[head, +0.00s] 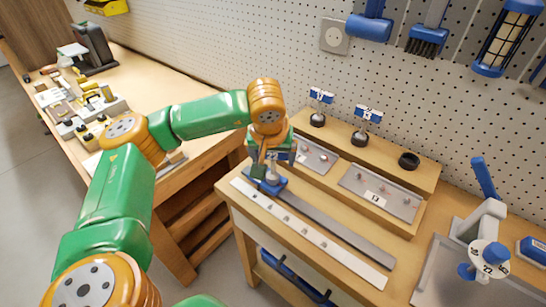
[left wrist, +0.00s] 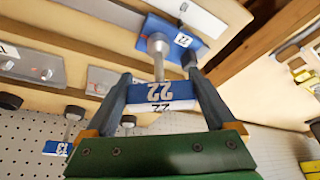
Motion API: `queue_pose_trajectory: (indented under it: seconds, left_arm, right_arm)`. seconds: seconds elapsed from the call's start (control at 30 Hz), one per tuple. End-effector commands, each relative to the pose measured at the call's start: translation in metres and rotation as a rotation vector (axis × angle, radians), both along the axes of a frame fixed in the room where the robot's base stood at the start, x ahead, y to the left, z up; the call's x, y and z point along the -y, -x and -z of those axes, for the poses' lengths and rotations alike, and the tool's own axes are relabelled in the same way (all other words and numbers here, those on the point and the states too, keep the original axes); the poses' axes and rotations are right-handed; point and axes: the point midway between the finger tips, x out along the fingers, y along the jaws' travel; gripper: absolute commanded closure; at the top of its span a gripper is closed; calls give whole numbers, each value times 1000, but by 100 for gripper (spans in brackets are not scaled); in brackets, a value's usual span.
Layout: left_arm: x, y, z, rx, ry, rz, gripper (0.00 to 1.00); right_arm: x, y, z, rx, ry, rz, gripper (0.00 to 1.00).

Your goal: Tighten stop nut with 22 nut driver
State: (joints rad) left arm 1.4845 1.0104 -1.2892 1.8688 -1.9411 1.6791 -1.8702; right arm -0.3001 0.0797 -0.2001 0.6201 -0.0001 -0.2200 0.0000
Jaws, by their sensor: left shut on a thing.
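The 22 nut driver has a blue handle marked 22 (left wrist: 157,92) and a grey metal shaft. My left gripper (left wrist: 160,82) is shut on the handle, one finger on each side. In the head view my left gripper (head: 268,162) is above the front left of the bench, pointing down. The driver's socket end meets a blue block (left wrist: 190,28) with a 22 label, which also shows in the head view (head: 277,186). The stop nut is hidden, so I cannot tell whether the socket sits around it. My right gripper is not in view.
Two other drivers, one marked 17 (head: 320,95) and one marked 13 (head: 367,114), stand on the rear shelf beside an empty black ring (head: 408,160). Grey plates lie before them, one labelled 13 (head: 378,195). A blue-handled white fixture (head: 484,222) stands at right.

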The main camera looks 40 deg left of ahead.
Motion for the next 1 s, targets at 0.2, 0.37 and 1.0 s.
queue_pose_trajectory:
  seconds: [0.2, 0.37, 1.0]
  left_arm:
    - [0, 0, 0, 1, 2, 202, 86]
    - [0, 0, 0, 1, 1, 204, 86]
    - [0, 0, 0, 1, 2, 627, 86]
  right_arm:
    - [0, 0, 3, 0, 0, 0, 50]
    - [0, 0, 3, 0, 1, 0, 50]
    - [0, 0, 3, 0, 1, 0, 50]
